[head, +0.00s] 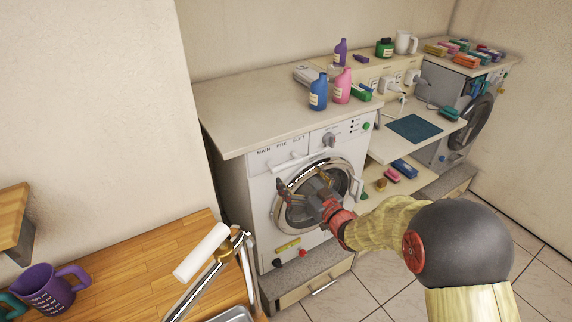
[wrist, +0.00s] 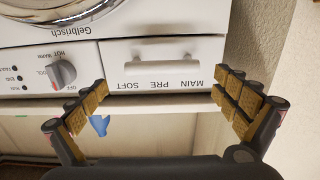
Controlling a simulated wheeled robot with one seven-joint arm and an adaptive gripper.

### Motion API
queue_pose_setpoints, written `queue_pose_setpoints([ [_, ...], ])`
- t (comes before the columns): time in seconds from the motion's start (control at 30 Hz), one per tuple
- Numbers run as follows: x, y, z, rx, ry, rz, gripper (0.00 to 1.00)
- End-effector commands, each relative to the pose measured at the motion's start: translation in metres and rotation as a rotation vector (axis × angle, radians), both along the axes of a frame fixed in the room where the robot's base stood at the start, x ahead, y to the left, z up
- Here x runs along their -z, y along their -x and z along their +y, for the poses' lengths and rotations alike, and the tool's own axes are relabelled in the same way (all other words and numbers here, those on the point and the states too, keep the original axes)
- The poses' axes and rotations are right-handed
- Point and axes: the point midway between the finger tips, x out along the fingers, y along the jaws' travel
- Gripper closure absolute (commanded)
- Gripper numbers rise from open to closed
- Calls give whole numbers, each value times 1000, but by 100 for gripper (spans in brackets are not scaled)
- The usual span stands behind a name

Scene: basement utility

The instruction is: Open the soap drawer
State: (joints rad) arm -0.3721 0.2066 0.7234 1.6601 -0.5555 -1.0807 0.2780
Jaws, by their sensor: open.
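The soap drawer (head: 279,155) is the white panel at the upper left of the near washing machine's front (head: 262,205), labelled MAIN, PRE, SOFT. It looks shut, flush with the panel. In the wrist view the drawer (wrist: 163,66) appears upside down, with a pale bar handle (wrist: 161,65) across it. My gripper (head: 303,180) is open and empty, in front of the machine and overlapping the round door in the head view. In the wrist view my gripper's fingers (wrist: 163,92) are spread to either side of the drawer, apparently not touching it.
A dial (head: 329,140) sits right of the drawer. The worktop (head: 240,112) overhangs above it, bearing a blue bottle (head: 318,92) and a pink bottle (head: 342,86). A wooden counter (head: 130,272) with a tap stands at lower left. Tiled floor (head: 372,290) is free in front.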

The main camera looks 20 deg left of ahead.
Motion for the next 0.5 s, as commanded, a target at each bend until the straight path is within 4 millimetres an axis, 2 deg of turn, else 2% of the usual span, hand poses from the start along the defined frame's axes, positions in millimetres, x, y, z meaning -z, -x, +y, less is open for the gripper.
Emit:
queue_pose_setpoints([
  [0.17, 2, -8, 16, -12, -10, -6, 0],
  [0.5, 3, -40, 52, -10, -7, -4, 0],
])
